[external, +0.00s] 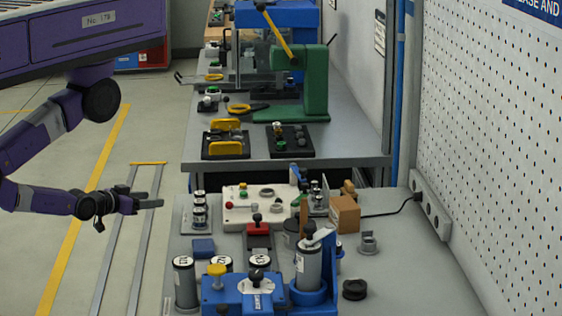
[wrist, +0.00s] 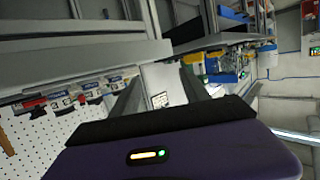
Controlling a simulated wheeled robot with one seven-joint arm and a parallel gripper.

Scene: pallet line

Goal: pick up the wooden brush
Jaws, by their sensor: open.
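My gripper (external: 148,194) is open and empty at the left of the external view, over the floor and left of the near bench. Its two fingers (wrist: 160,88) show apart in the wrist view with nothing between them. I cannot identify the wooden brush for certain. A small tan-brown thing (external: 349,188) stands behind a brown box (external: 345,214) on the near bench, well to the right of my gripper; it may be the brush, partly hidden by the box. In the wrist view, a brown strip (wrist: 6,141) shows at the left edge, too small to identify.
A green press (external: 314,90) stands on the bench behind. A pegboard (external: 495,130) rises at right. Floor around my gripper is clear.

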